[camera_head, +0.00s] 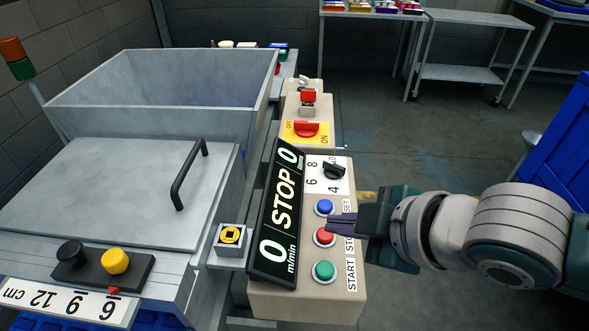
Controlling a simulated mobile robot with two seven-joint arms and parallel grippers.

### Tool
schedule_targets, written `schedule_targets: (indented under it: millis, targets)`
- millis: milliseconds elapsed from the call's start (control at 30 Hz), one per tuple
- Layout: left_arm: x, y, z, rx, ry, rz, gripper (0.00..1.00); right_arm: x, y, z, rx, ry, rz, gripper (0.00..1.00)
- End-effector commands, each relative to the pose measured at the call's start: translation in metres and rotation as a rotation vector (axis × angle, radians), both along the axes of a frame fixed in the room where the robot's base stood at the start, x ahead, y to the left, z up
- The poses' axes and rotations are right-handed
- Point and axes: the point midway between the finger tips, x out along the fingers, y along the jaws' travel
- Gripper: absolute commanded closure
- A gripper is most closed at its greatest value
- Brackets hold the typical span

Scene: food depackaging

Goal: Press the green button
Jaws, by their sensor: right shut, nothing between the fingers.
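The green button (324,271) is the lowest of three round buttons on the beige control panel (300,303), beside the word START. The red button (324,237) and the blue button (324,207) are above it in the picture. My right gripper (335,225) reaches in from the right. Its fingers are shut with nothing in them, and their tips appear close to the red and blue buttons. I cannot tell whether they touch the panel. The green button is uncovered. My left gripper is not in view.
A black display (277,220) reading STOP stands left of the buttons. A black dial (334,171) and a red switch (306,129) are farther up the panel. A metal machine with a hopper (160,95) fills the left. A blue container (562,150) stands at right.

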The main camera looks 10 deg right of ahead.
Motion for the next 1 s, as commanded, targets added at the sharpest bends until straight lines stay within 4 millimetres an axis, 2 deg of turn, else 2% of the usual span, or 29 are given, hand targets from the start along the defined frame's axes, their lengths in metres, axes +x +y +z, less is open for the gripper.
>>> schedule_targets:
  millis: [267,467,700,1000]
  targets:
    - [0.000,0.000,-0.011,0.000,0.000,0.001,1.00,0.000,0.000,-0.010,0.001,0.001,-0.001,1.00]
    - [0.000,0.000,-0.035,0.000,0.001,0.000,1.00,-0.001,0.000,-0.033,0.001,0.001,-0.001,1.00]
    - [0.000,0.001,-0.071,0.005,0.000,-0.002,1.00,-0.001,0.000,-0.068,0.001,0.001,0.000,1.00]
    - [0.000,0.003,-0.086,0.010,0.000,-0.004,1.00,0.000,0.000,-0.089,0.002,0.000,-0.001,1.00]
